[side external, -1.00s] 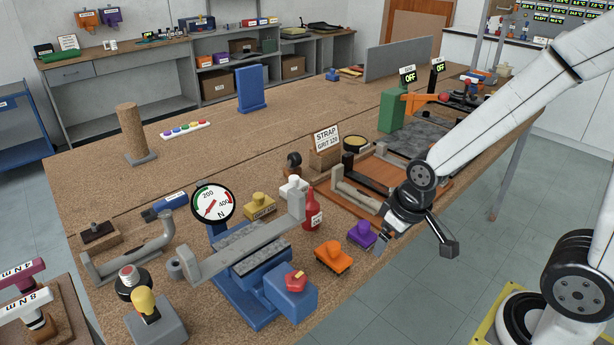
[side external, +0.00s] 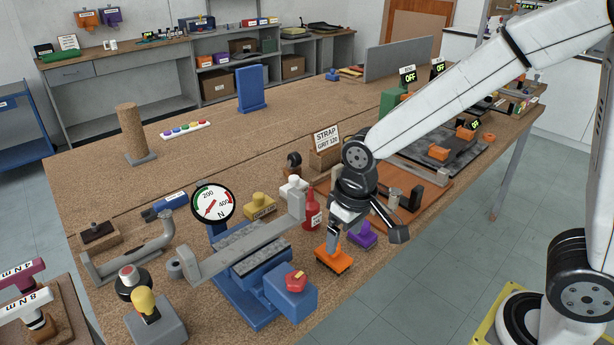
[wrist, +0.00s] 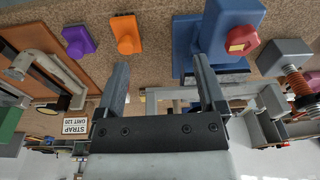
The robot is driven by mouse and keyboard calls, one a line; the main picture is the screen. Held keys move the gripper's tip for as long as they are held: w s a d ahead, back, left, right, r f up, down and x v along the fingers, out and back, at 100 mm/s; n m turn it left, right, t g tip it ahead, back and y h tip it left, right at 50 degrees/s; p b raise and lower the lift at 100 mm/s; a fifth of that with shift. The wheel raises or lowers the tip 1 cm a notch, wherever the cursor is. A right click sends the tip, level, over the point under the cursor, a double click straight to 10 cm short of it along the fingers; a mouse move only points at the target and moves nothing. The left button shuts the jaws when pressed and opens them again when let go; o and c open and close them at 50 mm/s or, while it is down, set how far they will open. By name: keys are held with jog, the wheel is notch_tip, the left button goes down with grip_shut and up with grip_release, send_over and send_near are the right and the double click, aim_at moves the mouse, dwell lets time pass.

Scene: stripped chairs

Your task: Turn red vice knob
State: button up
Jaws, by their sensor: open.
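The red vice knob (side external: 296,280) sits on top of the blue vice's (side external: 254,293) front block, near the table's front edge. In the wrist view the red knob (wrist: 241,40) is at the upper right, beyond the right fingertip. A grey chair part (side external: 236,253) lies in the vice jaws, beside a round force gauge (side external: 213,203). My gripper (side external: 354,232) is open and empty. It hangs above the orange block, to the right of the vice and apart from the knob.
An orange block (side external: 333,257) and a purple block (side external: 362,235) stand under and beside my gripper. A red bottle (side external: 311,212) stands behind, near the vice's right end. A yellow-topped lever box (side external: 156,322) is left of the vice. Some bare board lies in front of the orange block.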

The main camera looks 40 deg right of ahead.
notch_tip(320, 180, up, 3)
jog(key=g, duration=0.1)
send_over(295, 278)
jog(key=shift+r+n, duration=0.15)
jog(key=shift+n, duration=0.15)
jog(key=shift+f, duration=3.9)
grip_shut()
